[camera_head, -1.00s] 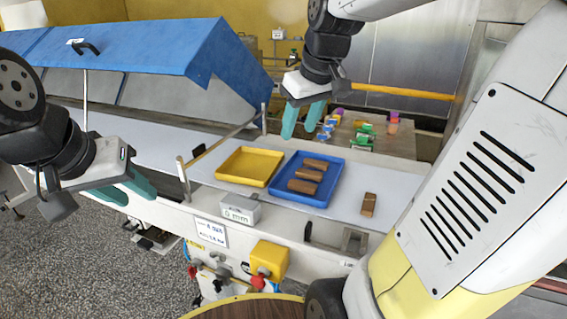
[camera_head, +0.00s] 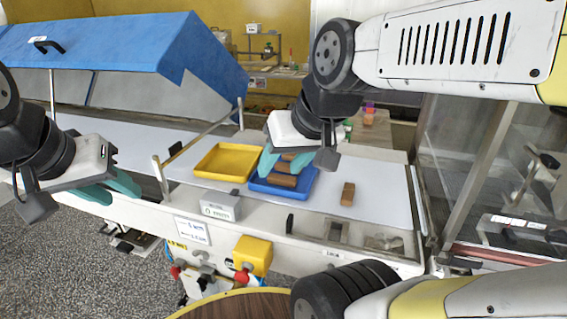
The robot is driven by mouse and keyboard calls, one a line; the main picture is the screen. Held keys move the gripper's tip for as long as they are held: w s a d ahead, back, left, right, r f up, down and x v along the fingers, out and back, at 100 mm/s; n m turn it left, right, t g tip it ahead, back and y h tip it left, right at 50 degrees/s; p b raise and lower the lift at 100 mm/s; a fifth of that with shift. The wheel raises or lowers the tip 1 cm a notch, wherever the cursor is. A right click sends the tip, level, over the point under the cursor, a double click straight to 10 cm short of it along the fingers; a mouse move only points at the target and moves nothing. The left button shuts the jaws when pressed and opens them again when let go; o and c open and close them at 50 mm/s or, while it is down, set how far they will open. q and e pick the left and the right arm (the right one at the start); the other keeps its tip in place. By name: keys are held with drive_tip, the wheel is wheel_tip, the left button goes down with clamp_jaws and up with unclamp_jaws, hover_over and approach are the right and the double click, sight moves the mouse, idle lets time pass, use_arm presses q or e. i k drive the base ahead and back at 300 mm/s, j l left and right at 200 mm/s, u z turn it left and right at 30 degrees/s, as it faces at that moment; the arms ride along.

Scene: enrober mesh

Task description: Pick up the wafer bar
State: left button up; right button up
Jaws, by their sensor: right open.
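Several brown wafer bars (camera_head: 285,180) lie in the blue tray (camera_head: 307,189), partly hidden by my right gripper. One more brown bar (camera_head: 348,194) lies alone on the white belt, right of the tray. My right gripper (camera_head: 284,166) is open over the blue tray with its teal fingers pointing down near the bars. I cannot tell whether it touches any. My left gripper (camera_head: 108,190) is at the left, in front of the belt edge and away from the bars. Its teal fingers look apart and empty.
A yellow tray (camera_head: 222,162) stands empty left of the blue one. A small grey box (camera_head: 220,207) sits on the machine's front edge. The blue hood (camera_head: 120,45) is at the back left. The belt (camera_head: 385,190) around the lone bar is clear.

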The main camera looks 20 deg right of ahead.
sight(348, 189)
drive_tip(key=z, duration=0.9)
